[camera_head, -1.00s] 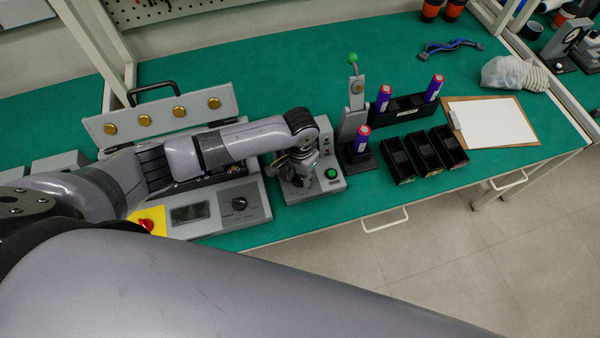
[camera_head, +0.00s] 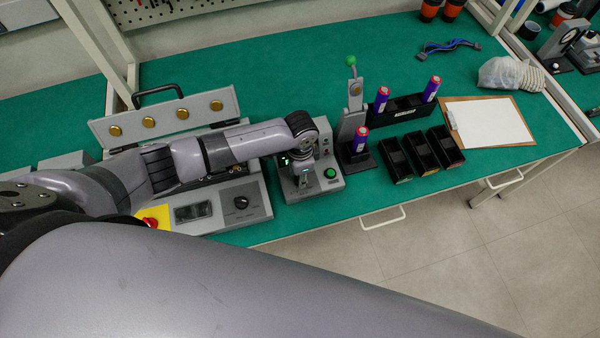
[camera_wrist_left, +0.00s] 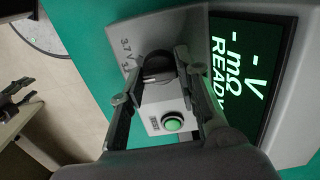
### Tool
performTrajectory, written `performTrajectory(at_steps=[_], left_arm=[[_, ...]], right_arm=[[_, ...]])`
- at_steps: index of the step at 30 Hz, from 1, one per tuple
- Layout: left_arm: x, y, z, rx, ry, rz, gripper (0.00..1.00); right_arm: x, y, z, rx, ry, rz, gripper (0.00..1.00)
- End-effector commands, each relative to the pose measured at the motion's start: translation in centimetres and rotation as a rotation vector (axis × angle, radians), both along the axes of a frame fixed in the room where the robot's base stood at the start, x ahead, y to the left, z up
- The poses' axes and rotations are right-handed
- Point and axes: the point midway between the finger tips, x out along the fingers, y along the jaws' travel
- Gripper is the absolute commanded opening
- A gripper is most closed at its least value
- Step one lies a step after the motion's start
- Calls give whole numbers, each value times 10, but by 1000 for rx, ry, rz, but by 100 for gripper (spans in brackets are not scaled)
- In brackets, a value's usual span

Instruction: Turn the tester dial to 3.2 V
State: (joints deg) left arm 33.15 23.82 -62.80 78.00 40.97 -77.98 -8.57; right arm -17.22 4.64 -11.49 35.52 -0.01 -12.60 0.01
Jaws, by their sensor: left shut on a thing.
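The grey tester (camera_head: 325,187) stands on the green bench, with a green button (camera_head: 331,173) on its front and a lit screen. In the left wrist view the screen (camera_wrist_left: 245,85) reads "- V", "- mΩ" and "READY". The black dial (camera_wrist_left: 158,68) sits between the fingers of my left gripper (camera_wrist_left: 157,62), which is shut on it. Beside it are printed marks, one reading 3.7 V; another is partly covered. In the head view my left gripper (camera_head: 303,172) points down over the tester. My right gripper is out of view.
Left of the tester is a larger grey unit (camera_head: 258,205) with a black knob and a red stop button (camera_head: 151,222). To the right stand a lever device (camera_head: 354,110), purple cells, black bins (camera_head: 424,152) and a clipboard (camera_head: 490,122).

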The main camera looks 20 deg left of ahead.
Motion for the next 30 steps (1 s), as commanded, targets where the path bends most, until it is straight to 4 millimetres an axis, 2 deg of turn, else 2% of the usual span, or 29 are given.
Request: performTrajectory(at_steps=[13,14,23,30], left_arm=[[0,0,0,0,-1,-13,2],[0,0,0,0,-1,-13,31],[0,0,0,0,-1,-12,50],[0,0,0,0,-1,-12,50]], right_arm=[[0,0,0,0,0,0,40],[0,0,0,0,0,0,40],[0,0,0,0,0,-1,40],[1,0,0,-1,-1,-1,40]])
